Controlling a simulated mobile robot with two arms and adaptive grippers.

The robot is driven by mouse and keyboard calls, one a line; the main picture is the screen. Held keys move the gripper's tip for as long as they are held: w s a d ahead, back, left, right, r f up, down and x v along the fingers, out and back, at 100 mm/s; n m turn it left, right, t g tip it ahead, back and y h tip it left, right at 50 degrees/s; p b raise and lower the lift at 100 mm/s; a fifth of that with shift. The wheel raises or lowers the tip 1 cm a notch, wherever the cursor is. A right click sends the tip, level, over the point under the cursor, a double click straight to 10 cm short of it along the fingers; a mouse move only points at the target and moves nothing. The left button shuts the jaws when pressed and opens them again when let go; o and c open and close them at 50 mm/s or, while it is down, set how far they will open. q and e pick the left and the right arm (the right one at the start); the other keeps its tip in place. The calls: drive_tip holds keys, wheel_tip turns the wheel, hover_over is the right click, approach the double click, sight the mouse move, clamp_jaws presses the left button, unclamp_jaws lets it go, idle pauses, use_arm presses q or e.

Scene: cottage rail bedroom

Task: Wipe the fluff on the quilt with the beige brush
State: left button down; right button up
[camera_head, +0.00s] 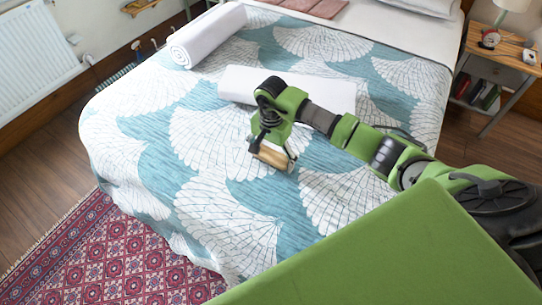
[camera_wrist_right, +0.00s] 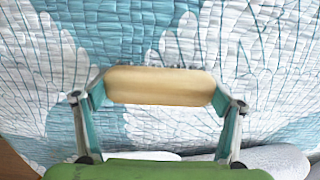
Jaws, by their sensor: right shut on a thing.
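The quilt (camera_head: 215,205), teal with white fan shapes, covers the bed. My right gripper (camera_head: 272,152) is over the middle of the quilt, pointing down, shut on the beige brush (camera_head: 270,158). In the right wrist view the brush (camera_wrist_right: 160,86) lies crosswise between the two fingers, with the quilt (camera_wrist_right: 110,25) behind it. The brush is at or just above the quilt; I cannot tell whether it touches. Small dark specks show along the brush's far edge in the wrist view; I cannot tell whether they are fluff or bristles. My left gripper is not in view.
A white rolled towel (camera_head: 290,88) lies just behind my right gripper. Another rolled towel (camera_head: 208,37) lies at the back left of the bed. A nightstand (camera_head: 500,68) stands at the right. A red rug (camera_head: 120,255) lies at front left. The quilt's left part is clear.

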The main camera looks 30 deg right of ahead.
drive_tip(key=shift+f+b, duration=1)
drive_tip(key=shift+f, duration=0.05)
drive_tip(key=shift+w, duration=0.1)
idle(0.3)
